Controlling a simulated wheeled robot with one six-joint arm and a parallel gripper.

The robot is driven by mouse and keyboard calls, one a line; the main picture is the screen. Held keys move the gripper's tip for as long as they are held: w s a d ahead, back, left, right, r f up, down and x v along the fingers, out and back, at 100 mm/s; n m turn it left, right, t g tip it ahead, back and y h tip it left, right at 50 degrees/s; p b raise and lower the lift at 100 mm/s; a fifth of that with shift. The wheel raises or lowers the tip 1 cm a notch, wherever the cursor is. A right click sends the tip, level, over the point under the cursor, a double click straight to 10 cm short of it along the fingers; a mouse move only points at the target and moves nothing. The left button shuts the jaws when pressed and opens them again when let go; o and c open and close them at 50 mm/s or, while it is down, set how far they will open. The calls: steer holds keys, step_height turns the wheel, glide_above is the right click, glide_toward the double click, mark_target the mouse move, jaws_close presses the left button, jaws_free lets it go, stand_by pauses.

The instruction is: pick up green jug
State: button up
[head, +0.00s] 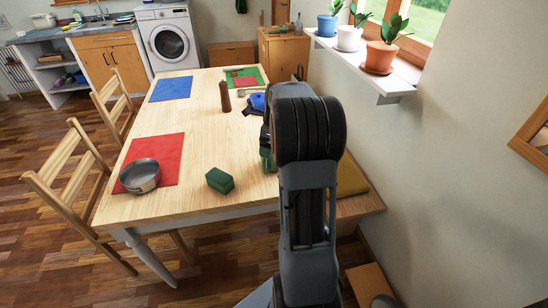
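A green, glassy-looking item (268,160), probably the green jug, stands on the wooden table (200,130) just left of my arm. Only its left part shows; my arm covers the rest. A dark part (265,135), likely of my gripper, shows just above it at the arm's left edge. The fingers are hidden behind my arm, so I cannot tell whether they are open or touch the item.
A green block (220,181) and a metal pan (140,176) on a red mat (170,150) are to the left. A brown pepper mill (225,96) and a blue item (257,103) stand farther back. Potted plants (380,57) line the windowsill at right.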

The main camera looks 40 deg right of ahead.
steer(key=shift+w+a+f, duration=0.15)
steer(key=shift+a+f, duration=0.05)
steer(key=shift+f, duration=1.2)
steer(key=shift+w+a+f, duration=0.15)
steer(key=shift+f, duration=1.25)
steer(key=c, duration=1.5)
steer(key=shift+r, duration=0.15)
steer(key=shift+c, duration=0.5)
steer(key=shift+w+r, duration=0.1)
